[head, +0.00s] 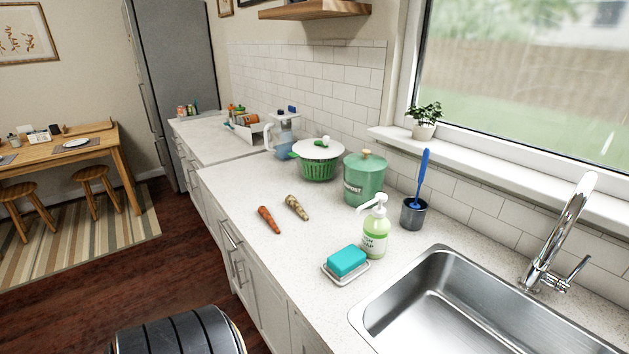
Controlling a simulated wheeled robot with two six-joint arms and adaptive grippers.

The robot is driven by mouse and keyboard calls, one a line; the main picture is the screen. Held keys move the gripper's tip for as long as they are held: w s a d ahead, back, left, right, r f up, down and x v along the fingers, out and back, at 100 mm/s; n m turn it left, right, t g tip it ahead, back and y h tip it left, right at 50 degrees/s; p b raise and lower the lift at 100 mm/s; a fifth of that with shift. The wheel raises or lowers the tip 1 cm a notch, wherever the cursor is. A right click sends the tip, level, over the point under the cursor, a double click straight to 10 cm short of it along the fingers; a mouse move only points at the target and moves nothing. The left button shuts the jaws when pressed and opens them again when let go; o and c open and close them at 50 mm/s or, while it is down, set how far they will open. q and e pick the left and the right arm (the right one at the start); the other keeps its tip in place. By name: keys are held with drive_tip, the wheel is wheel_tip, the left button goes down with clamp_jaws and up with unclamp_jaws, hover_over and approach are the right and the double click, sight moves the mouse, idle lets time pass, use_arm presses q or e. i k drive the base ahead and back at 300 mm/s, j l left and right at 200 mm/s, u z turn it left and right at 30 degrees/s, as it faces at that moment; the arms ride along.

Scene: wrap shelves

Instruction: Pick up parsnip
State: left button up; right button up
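The parsnip (297,207) is pale tan and mottled with brown. It lies flat on the white speckled counter (232,182), in front of the green compost bin and the green salad spinner. An orange carrot (269,219) lies just to its left, close beside it and roughly parallel. Neither of my grippers shows in the head view, and nothing is touching the parsnip.
A soap bottle (375,231), a teal sponge on a dish (347,261) and a blue brush in a cup (413,212) stand right of the vegetables. The compost bin (365,182) and salad spinner (318,161) stand behind. The sink (440,310) is at right. The counter's left edge is clear.

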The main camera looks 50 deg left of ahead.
sight(292, 202)
drive_tip(key=j, duration=0.45)
drive_tip(key=k+j+z, duration=0.1)
drive_tip(key=j, duration=0.3)
drive_tip(key=k+j+z, duration=0.1)
drive_tip(key=j, duration=0.3)
drive_tip(key=k+j, duration=0.1)
drive_tip(key=j, duration=0.35)
drive_tip(key=k+j+z, duration=0.1)
drive_tip(key=j, duration=0.3)
drive_tip(key=k+j, duration=0.15)
drive_tip(key=j, duration=0.25)
drive_tip(key=z, duration=0.05)
